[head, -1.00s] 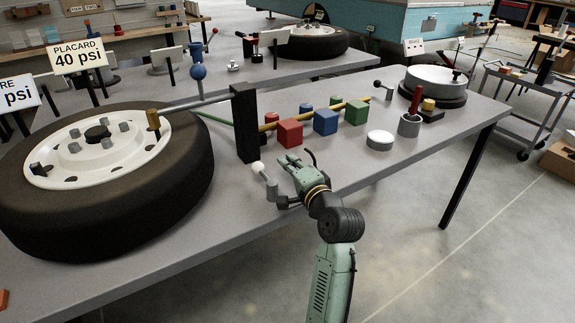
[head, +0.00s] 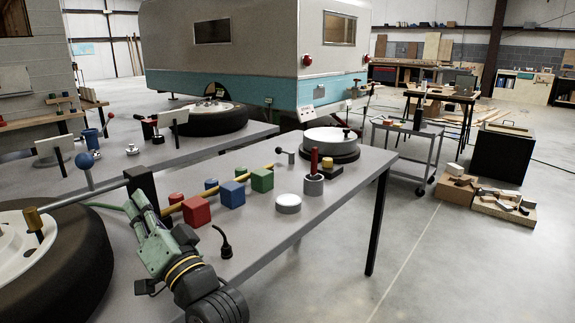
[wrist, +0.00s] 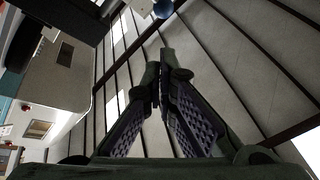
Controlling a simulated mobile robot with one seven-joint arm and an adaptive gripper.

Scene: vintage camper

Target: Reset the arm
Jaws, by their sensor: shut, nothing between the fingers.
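My gripper (head: 138,205) is raised at the lower left of the head view, pointing up and to the left, over the near edge of the grey table (head: 265,235). In the wrist view its two ridged fingers (wrist: 160,75) come together at the tips with nothing between them. The fingers point up toward the panelled ceiling. In the head view my gripper covers part of the table between the tyre (head: 75,270) and the red block (head: 196,211).
A blue block (head: 232,194), a green block (head: 262,181), a white round tin (head: 288,204) and a grey cup (head: 313,185) stand on the table. A black post (head: 140,183) rises behind my gripper. Open floor (head: 450,270) lies to the right.

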